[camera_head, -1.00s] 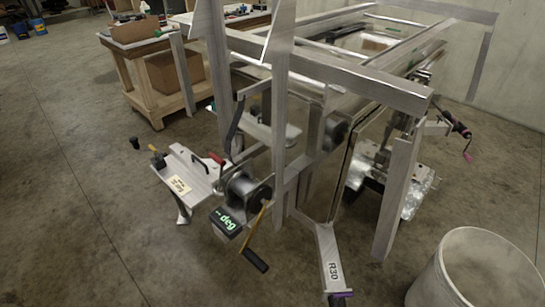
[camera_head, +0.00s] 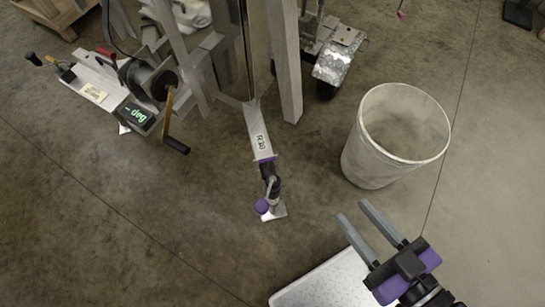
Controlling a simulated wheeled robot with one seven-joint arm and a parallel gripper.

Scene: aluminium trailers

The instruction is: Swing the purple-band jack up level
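The purple-band jack (camera_head: 270,178) hangs at the lower end of the metal tongue (camera_head: 257,131) marked R30. It has a dark tube with a purple band near its top, a purple knob (camera_head: 262,206) and a flat silver foot (camera_head: 275,213) at or near the floor. The jack points down the picture, and I cannot tell its exact angle. My gripper (camera_head: 354,218) is at the lower right, its two grey fingers spread apart with nothing between them. It is to the right of the jack and apart from it.
A white bucket (camera_head: 397,137) stands right of the jack, above my gripper in the picture. A winch with a crank handle (camera_head: 175,145) and a green-lit display (camera_head: 138,114) are at upper left. An upright metal post (camera_head: 284,60) rises behind the tongue. The floor left of the jack is clear.

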